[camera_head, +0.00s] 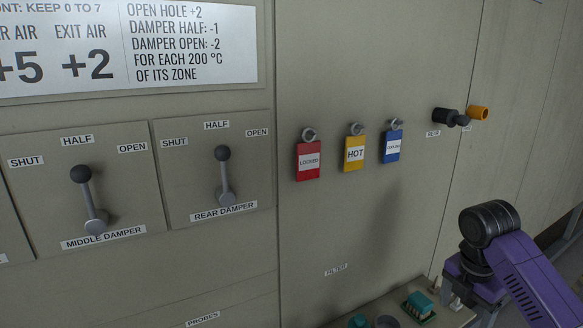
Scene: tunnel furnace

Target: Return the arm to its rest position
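Part of my purple arm (530,275) with a dark round joint (490,223) shows at the lower right, in front of the panel's right side. A short purple part (465,278) of it sits below the joint, close to the ledge. I cannot make out my gripper's fingers; the gripper is hidden or outside the picture. No thing is seen held.
The panel carries the middle damper lever (86,190) and rear damper lever (223,170), both upright near HALF. Red (307,173), yellow (354,166) and blue (391,157) tags hang on hooks. Black (450,117) and orange (478,114) fittings protrude. A teal-topped block (419,305) is on the ledge.

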